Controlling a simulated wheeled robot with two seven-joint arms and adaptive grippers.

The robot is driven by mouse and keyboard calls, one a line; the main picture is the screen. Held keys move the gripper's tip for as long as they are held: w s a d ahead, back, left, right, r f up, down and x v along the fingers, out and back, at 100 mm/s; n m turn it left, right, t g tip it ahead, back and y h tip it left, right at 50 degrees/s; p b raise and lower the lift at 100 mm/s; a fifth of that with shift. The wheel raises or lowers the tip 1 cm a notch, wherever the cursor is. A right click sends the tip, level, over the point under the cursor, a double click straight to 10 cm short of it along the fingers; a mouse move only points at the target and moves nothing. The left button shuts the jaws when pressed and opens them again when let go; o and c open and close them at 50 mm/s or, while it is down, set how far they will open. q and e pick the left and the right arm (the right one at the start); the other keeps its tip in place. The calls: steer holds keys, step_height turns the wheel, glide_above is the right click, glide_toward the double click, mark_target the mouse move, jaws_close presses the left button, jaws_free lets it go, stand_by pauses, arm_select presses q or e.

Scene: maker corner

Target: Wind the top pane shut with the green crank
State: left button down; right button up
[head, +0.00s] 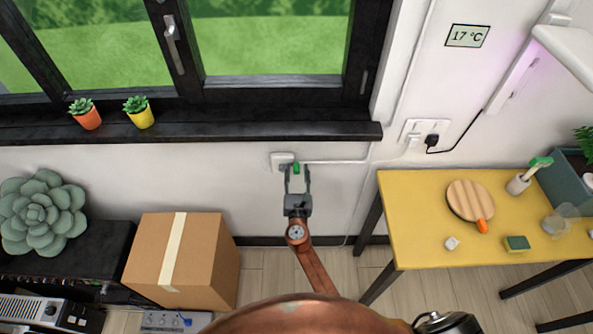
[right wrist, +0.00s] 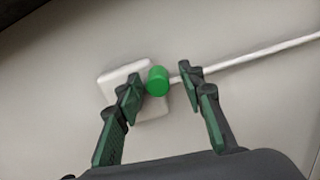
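The green crank (head: 296,168) sticks out from a small white box (head: 281,159) on the wall below the window sill; only its green knob shows clearly. My right gripper (head: 297,177) is raised to it, fingers pointing at the wall. In the right wrist view the green knob (right wrist: 158,80) lies between the open fingers (right wrist: 160,82), closer to the left finger, with a gap to the right one. I cannot tell whether the left finger touches it. The window (head: 270,35) shows only its lower part; the top pane is out of view. My left gripper is not in view.
The dark sill (head: 230,131) juts out above the crank, with two potted succulents (head: 139,112) on its left. A cardboard box (head: 200,255) stands lower left. A yellow table (head: 410,215) stands right. A white conduit (head: 335,162) runs right from the crank box.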

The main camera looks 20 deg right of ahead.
jaws_close()
stand_by(0.6)
